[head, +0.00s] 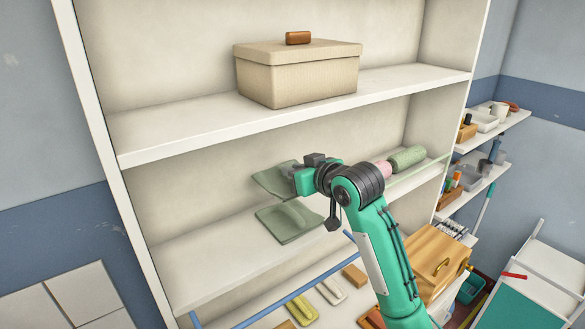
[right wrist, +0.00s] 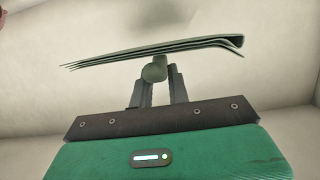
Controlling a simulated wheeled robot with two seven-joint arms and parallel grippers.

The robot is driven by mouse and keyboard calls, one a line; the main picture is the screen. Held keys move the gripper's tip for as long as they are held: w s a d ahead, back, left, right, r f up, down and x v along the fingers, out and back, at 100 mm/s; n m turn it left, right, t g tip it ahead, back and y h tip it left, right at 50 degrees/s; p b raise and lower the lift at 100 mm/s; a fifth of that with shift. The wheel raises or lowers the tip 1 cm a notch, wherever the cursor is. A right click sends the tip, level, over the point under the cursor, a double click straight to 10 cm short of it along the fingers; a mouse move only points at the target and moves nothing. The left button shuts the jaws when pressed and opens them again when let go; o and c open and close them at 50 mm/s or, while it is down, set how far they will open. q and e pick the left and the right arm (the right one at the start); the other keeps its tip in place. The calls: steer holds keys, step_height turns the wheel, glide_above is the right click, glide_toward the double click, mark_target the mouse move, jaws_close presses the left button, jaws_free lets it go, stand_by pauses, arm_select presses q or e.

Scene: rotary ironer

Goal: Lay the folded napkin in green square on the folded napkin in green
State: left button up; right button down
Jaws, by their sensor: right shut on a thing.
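One folded green napkin (head: 272,181) is held up above the middle shelf by my right gripper (head: 290,172). In the right wrist view this napkin (right wrist: 150,53) shows edge-on, as several thin layers with a fold at the right. The right gripper's fingers (right wrist: 157,85) are close together under it, with a rounded grey-green part between their tips. A second folded green napkin (head: 290,222) lies flat on the shelf, below and slightly right of the held one, with a gap between them. My left gripper is not in view.
A lidded beige box (head: 298,78) stands on the shelf board (head: 200,128) above. Rolled pink and green cloths (head: 406,158) lie at the right end of the middle shelf. The left part of the middle shelf (head: 195,265) is bare. Yellow and pale folded cloths (head: 303,308) lie lower down.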

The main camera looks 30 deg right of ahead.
mark_target(295, 215)
steer(key=shift+w+f, duration=0.2)
steer(key=shift+f, duration=0.15)
step_height(295, 215, down, 2)
steer(key=shift+f+b, duration=0.2)
steer(key=shift+b, duration=0.6)
step_height(295, 215, down, 3)
steer(key=shift+f+b, duration=0.15)
steer(key=shift+b, duration=0.6)
step_height(295, 215, down, 2)
steer(key=shift+s+f+b, duration=0.1)
steer(key=shift+b, duration=0.25)
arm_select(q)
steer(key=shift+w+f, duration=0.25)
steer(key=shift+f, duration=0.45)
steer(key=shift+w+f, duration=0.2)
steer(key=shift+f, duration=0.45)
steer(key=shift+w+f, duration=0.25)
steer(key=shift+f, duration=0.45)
arm_select(e)
steer(key=shift+f, duration=0.5)
steer(key=shift+f, duration=0.2)
steer(key=c, duration=1.3)
jaws_free()
steer(key=shift+o, duration=0.2)
